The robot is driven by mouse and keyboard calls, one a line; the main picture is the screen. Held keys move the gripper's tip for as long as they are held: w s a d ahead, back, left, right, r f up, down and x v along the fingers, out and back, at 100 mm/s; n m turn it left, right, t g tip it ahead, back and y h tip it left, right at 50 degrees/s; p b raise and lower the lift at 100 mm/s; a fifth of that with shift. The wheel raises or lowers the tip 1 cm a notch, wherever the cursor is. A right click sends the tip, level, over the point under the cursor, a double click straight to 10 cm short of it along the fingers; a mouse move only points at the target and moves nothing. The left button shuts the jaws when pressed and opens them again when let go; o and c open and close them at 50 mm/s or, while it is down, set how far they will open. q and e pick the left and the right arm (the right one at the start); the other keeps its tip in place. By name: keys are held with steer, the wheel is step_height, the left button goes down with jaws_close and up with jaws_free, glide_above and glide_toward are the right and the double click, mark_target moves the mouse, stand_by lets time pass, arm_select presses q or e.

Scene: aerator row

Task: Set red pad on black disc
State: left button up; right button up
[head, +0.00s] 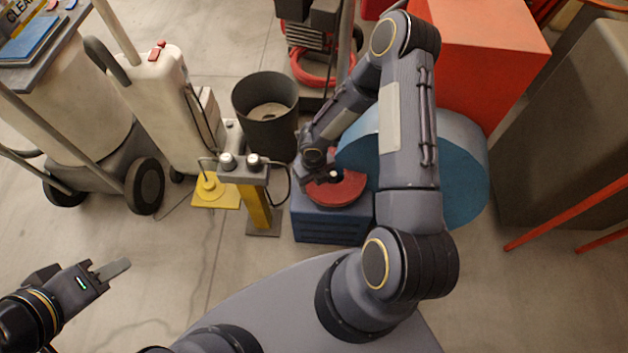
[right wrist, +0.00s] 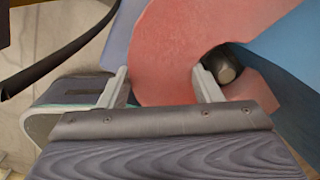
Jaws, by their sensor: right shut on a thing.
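The red pad (head: 343,190) is round and flat, and sits over the top of a dark blue ribbed box (head: 330,227). My right gripper (head: 322,172) is shut on the pad's edge. In the right wrist view the pad (right wrist: 180,50) lies between the two fingers, with a dark rounded part (right wrist: 222,65) showing at its opening. I cannot tell whether the pad touches the box. I cannot pick out a black disc for certain. My left gripper (head: 107,270) is over bare floor at the lower left, empty; its finger gap is unclear.
A yellow post with a grey top and two knobs (head: 244,172) stands left of the box. A black bin (head: 267,112) is behind it. A blue drum (head: 466,170) lies to the right, near a red cabinet (head: 490,50). The floor at lower left is clear.

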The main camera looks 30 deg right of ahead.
steer(key=shift+f+b, duration=0.45)
steer(key=shift+f, duration=0.15)
stand_by(0.5)
steer(key=o, duration=0.7)
steer(key=shift+r, duration=0.1)
step_height(320, 180, up, 11)
steer(key=p, duration=1)
